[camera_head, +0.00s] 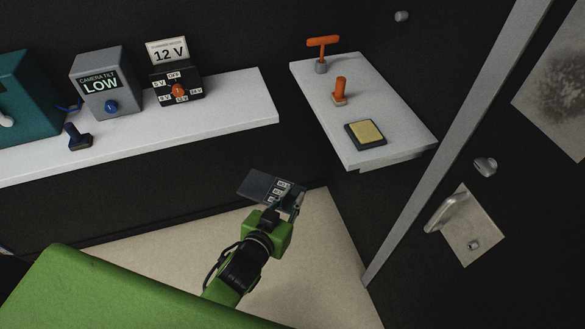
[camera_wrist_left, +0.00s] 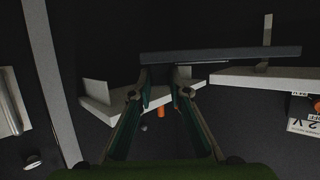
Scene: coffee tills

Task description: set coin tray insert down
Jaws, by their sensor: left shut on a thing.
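The coin tray insert (camera_head: 258,186) is a flat dark grey plate with several small pale labelled patches. My left gripper (camera_head: 287,199) is shut on its right-hand part and holds it in the air, below and in front of the shelves. In the left wrist view the insert (camera_wrist_left: 225,53) shows edge-on as a dark bar across the fingertips of the left gripper (camera_wrist_left: 163,78). Nothing is seen supporting it from below. The fingers hide part of its face. My right gripper is not in view.
The long white shelf (camera_head: 230,105) bears a teal box (camera_head: 30,90), grey LOW box (camera_head: 100,75), 12 V switch box (camera_head: 165,88) and dark blue stamp (camera_head: 77,138). The right shelf (camera_head: 385,100) bears orange-handled tools and a yellow pad (camera_head: 366,132). A door handle (camera_head: 445,212) is right.

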